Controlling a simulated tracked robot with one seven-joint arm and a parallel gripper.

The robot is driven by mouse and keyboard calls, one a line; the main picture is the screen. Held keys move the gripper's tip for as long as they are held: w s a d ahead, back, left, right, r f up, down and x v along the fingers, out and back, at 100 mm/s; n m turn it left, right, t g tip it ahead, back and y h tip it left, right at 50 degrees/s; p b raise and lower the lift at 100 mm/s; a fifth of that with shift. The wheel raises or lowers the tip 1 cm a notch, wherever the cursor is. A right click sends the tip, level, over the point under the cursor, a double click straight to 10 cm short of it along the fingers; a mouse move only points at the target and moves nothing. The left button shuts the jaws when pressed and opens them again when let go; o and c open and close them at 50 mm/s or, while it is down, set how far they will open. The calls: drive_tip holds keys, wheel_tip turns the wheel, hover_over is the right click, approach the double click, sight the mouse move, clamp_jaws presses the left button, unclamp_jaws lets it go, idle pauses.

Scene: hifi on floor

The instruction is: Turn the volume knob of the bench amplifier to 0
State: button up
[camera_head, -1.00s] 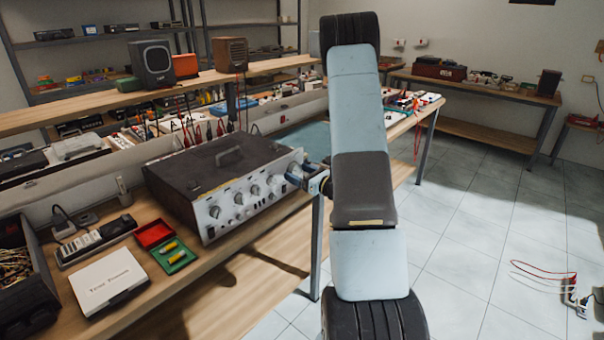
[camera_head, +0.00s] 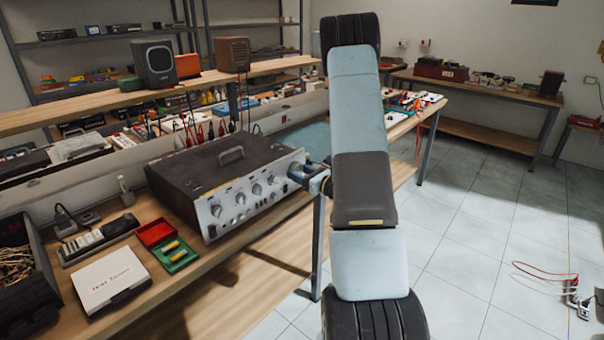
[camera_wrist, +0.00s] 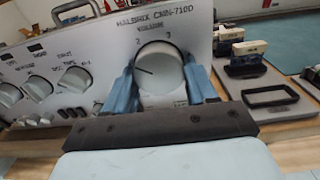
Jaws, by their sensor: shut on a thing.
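The bench amplifier (camera_head: 232,181) stands on the workbench, a dark box with a silver front panel carrying several knobs. In the wrist view its panel (camera_wrist: 105,40) reads HALBRIX CMN-710D. The large volume knob (camera_wrist: 160,68) sits under the word VOLUME, with the digits 2 and 3 visible above it. A dark line on the knob points to the left and slightly up. My gripper (camera_wrist: 162,88) is shut on this knob, one blue finger on each side. In the head view my gripper (camera_head: 302,173) is at the right end of the panel, and the knob is hidden there.
Smaller knobs (camera_wrist: 75,80) lie left of the volume knob. Right of the amplifier are a grey tray (camera_wrist: 270,92) and dark blocks (camera_wrist: 245,55). A red and green case (camera_head: 168,246), a white box (camera_head: 108,279) and a power strip (camera_head: 98,239) lie on the bench. The floor at right is mostly clear.

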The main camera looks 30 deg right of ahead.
drive_tip(key=shift+d+h, duration=0.2)
drive_tip(key=shift+h, duration=0.1)
drive_tip(key=n, duration=0.3)
drive_tip(key=shift+d+n, duration=0.1)
drive_tip(key=shift+n, duration=0.3)
drive_tip(key=n, duration=0.3)
drive_tip(key=shift+r+n, duration=0.1)
drive_tip(key=shift+n, duration=0.3)
drive_tip(key=n, duration=0.4)
drive_tip(key=shift+n, duration=2.1)
drive_tip(key=o, duration=1.1)
drive_tip(key=shift+c, duration=0.2)
